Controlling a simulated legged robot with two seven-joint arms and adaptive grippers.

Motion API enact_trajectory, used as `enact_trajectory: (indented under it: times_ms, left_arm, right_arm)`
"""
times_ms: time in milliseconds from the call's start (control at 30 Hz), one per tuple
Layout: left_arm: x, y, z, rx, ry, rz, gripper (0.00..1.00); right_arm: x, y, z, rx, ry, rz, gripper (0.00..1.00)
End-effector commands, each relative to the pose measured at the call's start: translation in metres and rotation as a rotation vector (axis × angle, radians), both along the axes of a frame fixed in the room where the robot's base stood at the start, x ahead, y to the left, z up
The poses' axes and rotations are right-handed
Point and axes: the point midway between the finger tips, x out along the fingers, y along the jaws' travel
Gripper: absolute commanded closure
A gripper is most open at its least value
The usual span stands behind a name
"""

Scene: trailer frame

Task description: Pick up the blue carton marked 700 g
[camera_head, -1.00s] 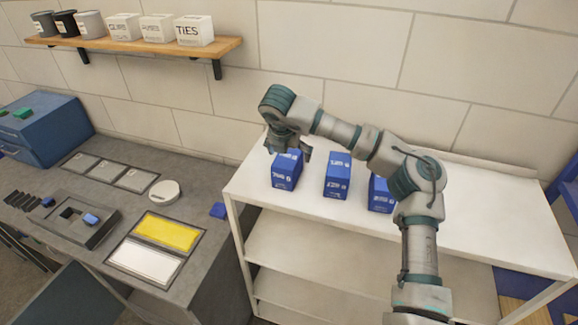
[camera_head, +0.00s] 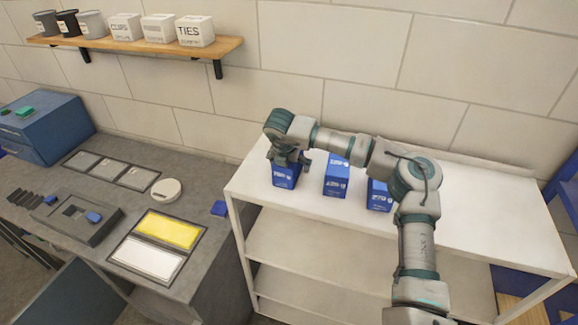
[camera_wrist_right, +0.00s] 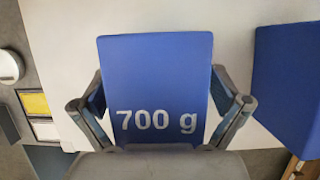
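The blue carton marked 700 g (camera_wrist_right: 155,75) fills the middle of the right wrist view, with its white label towards the camera. In the head view this carton (camera_head: 284,178) stands at the left end of the white shelf unit's top, partly covered by my gripper. My right gripper (camera_head: 288,163) is right over it, pointing down. In the wrist view the right gripper's fingers (camera_wrist_right: 160,95) are spread, one on each side of the carton. They are very close to its sides; I cannot tell whether they touch. My left gripper is out of view.
A second blue carton (camera_head: 336,177) stands to the right, and a third (camera_head: 379,195) is partly behind my arm. The white shelf top (camera_head: 480,225) is clear at right. A grey bench (camera_head: 195,165) stands at left, and a wooden wall shelf (camera_head: 140,45) hangs above it.

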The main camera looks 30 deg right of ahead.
Motion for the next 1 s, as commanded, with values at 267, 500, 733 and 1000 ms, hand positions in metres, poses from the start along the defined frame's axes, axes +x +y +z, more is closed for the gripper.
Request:
enact_trajectory:
  times_ms: [267,500,733,1000]
  left_arm:
    - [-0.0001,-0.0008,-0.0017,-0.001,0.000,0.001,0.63]
    - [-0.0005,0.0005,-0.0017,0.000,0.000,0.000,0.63]
    - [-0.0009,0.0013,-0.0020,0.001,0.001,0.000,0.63]
    - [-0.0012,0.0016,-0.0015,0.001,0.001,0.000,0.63]
  right_arm:
    - [-0.0009,0.0004,-0.0026,-0.003,0.005,-0.001,0.26]
    - [-0.0008,0.0001,-0.0046,-0.002,0.008,-0.001,0.86]
    - [-0.0007,-0.0003,-0.0076,-0.002,0.013,0.000,0.90]
    - [-0.0009,0.0000,-0.0068,-0.002,0.013,0.000,0.90]
